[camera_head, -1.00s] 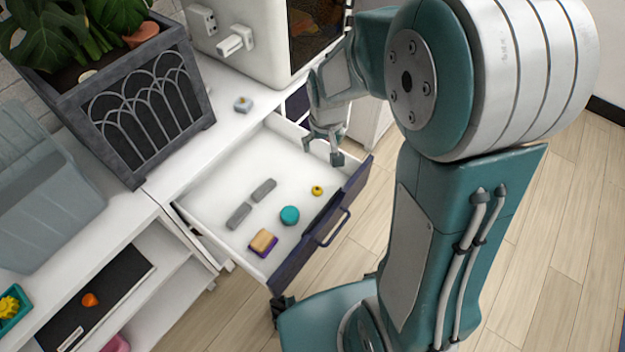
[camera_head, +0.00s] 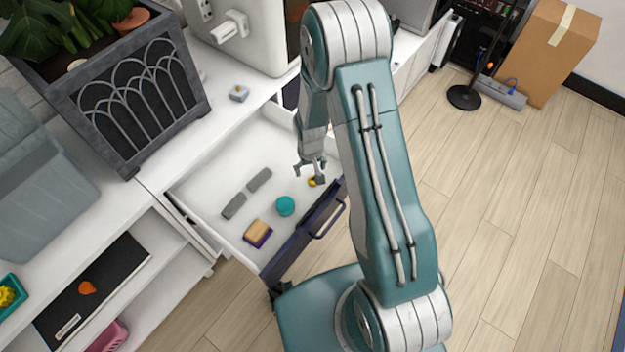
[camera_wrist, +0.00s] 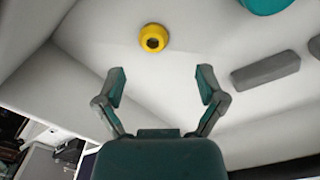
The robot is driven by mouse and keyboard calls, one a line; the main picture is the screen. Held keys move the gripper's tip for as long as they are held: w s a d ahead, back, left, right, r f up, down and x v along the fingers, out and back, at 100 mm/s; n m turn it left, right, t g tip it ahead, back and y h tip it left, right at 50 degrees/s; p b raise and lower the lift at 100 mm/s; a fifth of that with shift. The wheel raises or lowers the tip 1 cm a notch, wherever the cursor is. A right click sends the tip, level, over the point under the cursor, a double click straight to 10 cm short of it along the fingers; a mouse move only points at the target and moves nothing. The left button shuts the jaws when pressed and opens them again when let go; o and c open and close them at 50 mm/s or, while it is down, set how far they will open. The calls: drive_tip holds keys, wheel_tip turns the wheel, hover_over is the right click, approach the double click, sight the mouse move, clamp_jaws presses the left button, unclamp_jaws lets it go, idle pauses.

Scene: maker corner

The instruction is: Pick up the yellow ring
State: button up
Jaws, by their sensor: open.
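The yellow ring (camera_wrist: 154,37) lies on the white floor of the open drawer (camera_head: 205,185), with its dark hole facing up. In the head view the ring (camera_head: 311,183) is partly hidden behind my gripper (camera_head: 309,172). In the wrist view my gripper (camera_wrist: 160,86) is open and empty, its two fingers apart. The ring is beyond the fingertips there, roughly in line with the gap between them, and not between the fingers.
The drawer also holds a teal round object (camera_head: 285,206), two grey bars (camera_head: 234,206) (camera_head: 259,180) and a tan-and-purple block (camera_head: 257,233). The drawer front (camera_head: 290,247) and side walls stand around them. A planter (camera_head: 130,90) stands on the counter.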

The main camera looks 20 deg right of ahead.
sight(313, 179)
drive_tip(key=f, duration=0.2)
drive_tip(key=d+f, duration=0.1)
drive_tip(key=f, duration=0.1)
drive_tip(key=shift+s+f, duration=0.15)
drive_tip(key=shift+f, duration=0.05)
drive_tip(key=shift+a+f, duration=0.1)
drive_tip(key=shift+f, duration=0.4)
drive_tip(key=c, duration=0.9)
